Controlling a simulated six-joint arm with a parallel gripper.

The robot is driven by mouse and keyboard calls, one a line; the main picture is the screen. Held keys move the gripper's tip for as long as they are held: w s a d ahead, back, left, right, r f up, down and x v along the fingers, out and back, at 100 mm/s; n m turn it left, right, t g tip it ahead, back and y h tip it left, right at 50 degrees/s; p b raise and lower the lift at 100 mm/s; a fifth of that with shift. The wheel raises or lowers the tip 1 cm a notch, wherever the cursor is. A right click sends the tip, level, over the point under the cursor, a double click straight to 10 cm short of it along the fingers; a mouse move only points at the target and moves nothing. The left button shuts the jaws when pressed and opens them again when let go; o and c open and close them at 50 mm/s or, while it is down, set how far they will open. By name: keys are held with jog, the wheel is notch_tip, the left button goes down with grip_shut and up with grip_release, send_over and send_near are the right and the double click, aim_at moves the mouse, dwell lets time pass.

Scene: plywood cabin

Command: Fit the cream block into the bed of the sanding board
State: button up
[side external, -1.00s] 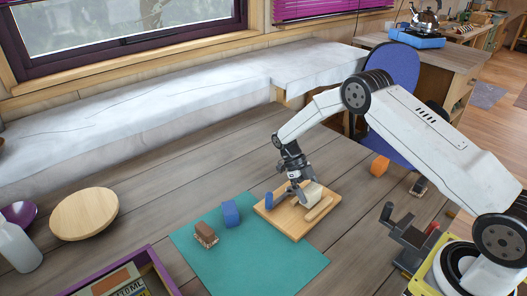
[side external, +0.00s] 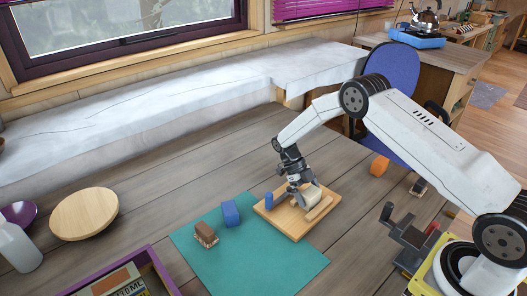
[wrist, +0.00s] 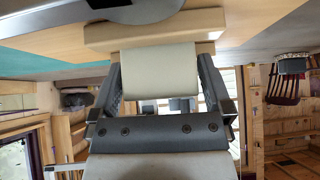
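My gripper (side external: 305,193) is low over the board. The cream block (side external: 312,196) is at its fingers, close beside the strip. In the wrist view, my gripper (wrist: 161,85) has a finger on each side of the cream block (wrist: 160,72), whose far end meets the pale wood strip (wrist: 150,32). The block's underside and the bed beneath it are hidden.
On the teal mat (side external: 245,265) stand a blue block (side external: 231,213) and a brown brush-like block (side external: 205,234). A purple-edged box (side external: 160,272), a round wooden plate (side external: 84,213) and a white bottle (side external: 18,246) are at left. An orange block (side external: 380,166) lies behind.

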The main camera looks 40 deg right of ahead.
jog(key=shift+v, duration=3.95)
jog(key=shift+r, duration=0.1)
jog(key=s+a+r+n+t, duration=0.2)
jog(key=s+n, duration=0.5)
jog(key=n, duration=0.4)
jog(key=s+a+r+n+t, duration=0.3)
jog(key=s+r+n+t, duration=0.1)
jog(key=n, duration=0.8)
jog(key=s+a+r+n+t, duration=0.2)
jog(key=s+r+n+t, duration=0.2)
jog(key=s+n, duration=0.5)
jog(key=r+n, duration=0.1)
jog(key=n, duration=0.2)
jog(key=shift+s+a+y, duration=0.15)
jog(key=shift+s+y, duration=0.15)
